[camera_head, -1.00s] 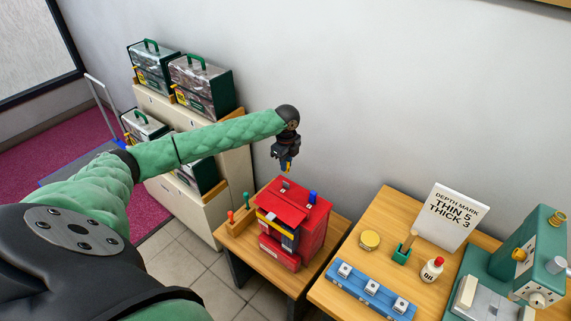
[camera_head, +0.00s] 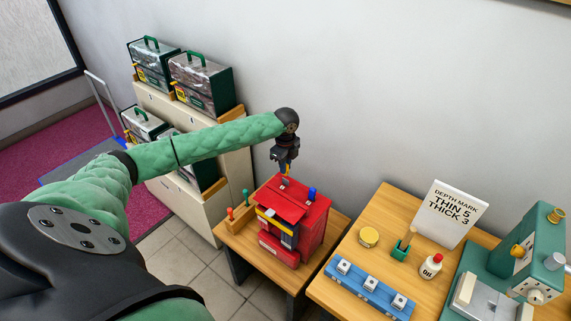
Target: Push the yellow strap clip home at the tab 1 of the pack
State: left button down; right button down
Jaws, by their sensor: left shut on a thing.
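The red pack (camera_head: 312,234) stands on a small wooden table, with a dark and yellow front and a blue peg on its top. My left gripper (camera_head: 286,172) is above the pack's top, pointing down. It is shut on a small yellow thing, probably the yellow strap clip (camera_head: 287,168), of which only a little shows. The tip is close to a grey tab (camera_head: 285,183) on the pack's top; I cannot tell whether they touch. No tab numbers can be read. My right gripper is not in view.
A rack with red and green pegs (camera_head: 241,212) is left of the pack. Right, a wooden table (camera_head: 322,290) holds a blue block (camera_head: 371,286), an oil bottle (camera_head: 431,266), a sign (camera_head: 450,212) and a green machine (camera_head: 538,260). Bagged packs (camera_head: 201,85) fill the shelf behind.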

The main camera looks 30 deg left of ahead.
pick_arm(q)
jog(key=shift+d+f, duration=0.1)
jog(key=shift+f, duration=0.65)
jog(key=shift+f, duration=0.1)
jog(key=shift+f, duration=0.2)
jog(key=shift+f, duration=1.2)
dwell(2.2)
jog(key=c, duration=0.7)
grip_release()
jog(key=shift+o, duration=0.2)
jog(key=shift+r, duration=0.1)
jog(key=shift+r, duration=3.4)
